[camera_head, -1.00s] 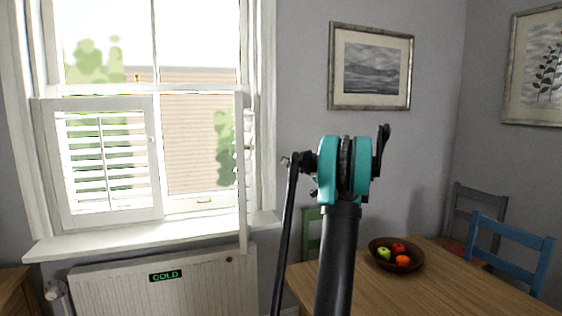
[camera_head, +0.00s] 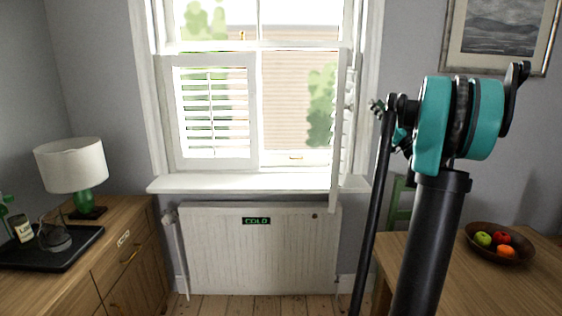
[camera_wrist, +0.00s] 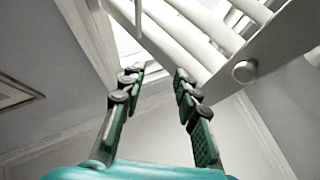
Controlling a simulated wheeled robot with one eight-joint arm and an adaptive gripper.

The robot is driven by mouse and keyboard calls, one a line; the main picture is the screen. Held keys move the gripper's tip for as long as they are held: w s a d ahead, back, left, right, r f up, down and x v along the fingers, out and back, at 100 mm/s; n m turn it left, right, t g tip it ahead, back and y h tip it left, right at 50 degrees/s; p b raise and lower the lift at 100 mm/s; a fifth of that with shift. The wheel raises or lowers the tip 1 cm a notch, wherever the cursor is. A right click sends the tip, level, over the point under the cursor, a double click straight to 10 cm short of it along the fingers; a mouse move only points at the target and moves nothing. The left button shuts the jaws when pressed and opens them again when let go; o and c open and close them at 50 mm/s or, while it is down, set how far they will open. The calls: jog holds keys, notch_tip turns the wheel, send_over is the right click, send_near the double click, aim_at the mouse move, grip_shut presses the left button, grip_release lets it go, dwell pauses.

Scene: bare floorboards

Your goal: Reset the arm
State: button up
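My arm stands upright at the right of the head view, with a teal joint at its top. My gripper shows in the wrist view (camera_wrist: 158,76) with two green, dark-jointed fingers spread apart and nothing between them. It is open. Beyond the fingertips is a white slatted shutter (camera_wrist: 190,42) with a round knob (camera_wrist: 244,71). The fingers overlap its edge in the picture; I cannot tell whether they touch it. In the head view the left shutter panel (camera_head: 213,165) covers the lower left of the window, and the right panel (camera_head: 340,130) stands edge-on, swung out into the room.
A white radiator (camera_head: 260,260) marked COLD is below the windowsill (camera_head: 250,184). A wooden sideboard (camera_head: 130,215) with a green lamp (camera_head: 75,165) and dark tray (camera_head: 50,255) stands left. A table (camera_head: 500,290) with a fruit bowl (camera_head: 500,256) is right. Floorboards show between them.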

jog(key=s+f+m+g+h, duration=0.25)
jog(key=f+m+h, duration=0.25)
jog(key=f+h, duration=0.35)
jog(key=s+f+m+g+h, duration=0.2)
jog(key=s+f+m+h, duration=0.1)
jog(key=f+m+h, duration=0.5)
jog(key=s+a+f+n+g+y, duration=0.2)
jog(key=s+a+f+g, duration=0.4)
jog(key=s+f, duration=0.9)
jog(key=s+a+f+n+g+y, duration=0.2)
jog(key=s+a+f+n+g, duration=0.3)
jog(key=s+a+f, duration=0.5)
jog(key=s+f+g, duration=0.2)
jog(key=s+f, duration=0.3)
jog(key=s, duration=0.1)
jog(key=shift+s+a+f+n, duration=0.15)
jog(key=shift+s+f+n, duration=0.15)
jog(key=shift+s, duration=0.1)
